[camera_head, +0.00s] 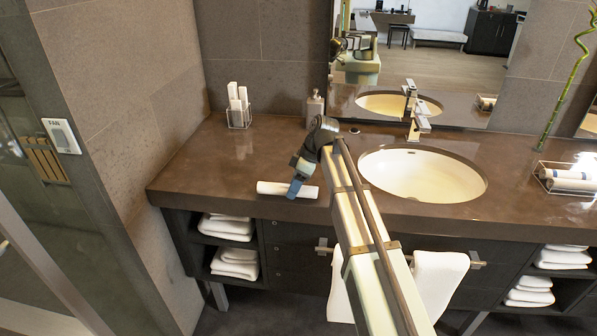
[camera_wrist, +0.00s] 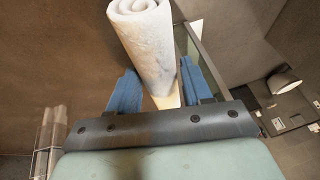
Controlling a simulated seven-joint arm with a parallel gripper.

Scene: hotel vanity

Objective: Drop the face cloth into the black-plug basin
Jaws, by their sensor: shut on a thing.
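The face cloth (camera_head: 272,188) is a rolled white cloth at the front left edge of the brown counter. My gripper (camera_head: 294,189) is shut on it, with blue fingers on either side. In the wrist view the rolled cloth (camera_wrist: 148,45) stands out between the fingers of my gripper (camera_wrist: 160,88). I cannot tell whether the cloth touches the counter or is just above it. A white oval basin (camera_head: 423,178) is set in the counter to the right of my gripper. No plug can be made out in it, so its plug colour is unclear.
A faucet (camera_head: 418,122) stands behind the basin. A soap dispenser (camera_head: 315,106) and a clear holder with white items (camera_head: 238,110) stand at the back left. A clear tray with rolls (camera_head: 566,178) and a bamboo stalk (camera_head: 562,95) are at right. A towel (camera_head: 437,285) hangs below.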

